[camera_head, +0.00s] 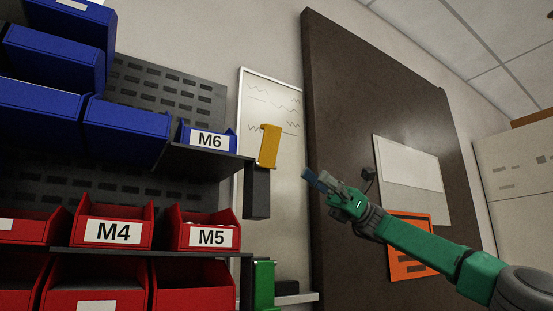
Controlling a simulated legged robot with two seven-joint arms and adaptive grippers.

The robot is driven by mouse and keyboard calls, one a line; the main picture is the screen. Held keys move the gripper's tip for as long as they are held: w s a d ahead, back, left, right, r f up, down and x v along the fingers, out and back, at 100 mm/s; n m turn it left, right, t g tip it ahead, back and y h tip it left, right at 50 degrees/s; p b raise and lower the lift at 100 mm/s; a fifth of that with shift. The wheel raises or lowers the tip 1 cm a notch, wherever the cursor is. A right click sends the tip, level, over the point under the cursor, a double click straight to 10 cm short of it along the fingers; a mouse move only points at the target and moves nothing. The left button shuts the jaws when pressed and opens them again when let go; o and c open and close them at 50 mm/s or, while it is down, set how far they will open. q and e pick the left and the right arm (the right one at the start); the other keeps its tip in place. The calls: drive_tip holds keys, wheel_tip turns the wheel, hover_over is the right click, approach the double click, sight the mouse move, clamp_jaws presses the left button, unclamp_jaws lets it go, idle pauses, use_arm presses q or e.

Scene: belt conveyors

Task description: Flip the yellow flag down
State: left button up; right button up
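The yellow flag (268,146) stands up, leaning slightly, at the right end of the upper shelf beside the M6 bin. A dark grey block (257,192) is just below it. My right gripper (315,180) is right of the flag and lower in the picture, with its bluish fingertips pointing left. A gap shows between it and the flag in the picture. I see nothing held in it, but the finger opening is unclear from this angle. My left gripper is not in view.
A whiteboard (286,235) is behind the flag. A brown panel (345,90) with papers is behind my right arm.

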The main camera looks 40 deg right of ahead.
drive_tip(key=s+r, duration=0.1)
drive_tip(key=s, duration=0.1)
approach(264, 124)
drive_tip(key=x, duration=0.2)
drive_tip(key=w+x, duration=0.1)
drive_tip(key=x, duration=0.5)
drive_tip(key=shift+w+f, duration=0.1)
drive_tip(key=shift+w, duration=0.15)
drive_tip(key=shift+s+d+r, duration=0.1)
drive_tip(key=shift+s+r, duration=0.1)
drive_tip(key=shift+s, duration=0.05)
drive_tip(key=shift+s+d, duration=0.15)
drive_tip(key=shift+d, duration=0.45)
drive_tip(key=shift+s+d, duration=0.15)
drive_tip(key=shift+d, duration=0.4)
drive_tip(key=x, duration=0.2)
drive_tip(key=f+x, duration=0.1)
drive_tip(key=x, duration=0.1)
drive_tip(key=shift+w+a+r, duration=0.15)
drive_tip(key=shift+a, duration=0.25)
clamp_jaws()
drive_tip(key=shift+w+d, duration=0.1)
drive_tip(key=shift+d, duration=0.25)
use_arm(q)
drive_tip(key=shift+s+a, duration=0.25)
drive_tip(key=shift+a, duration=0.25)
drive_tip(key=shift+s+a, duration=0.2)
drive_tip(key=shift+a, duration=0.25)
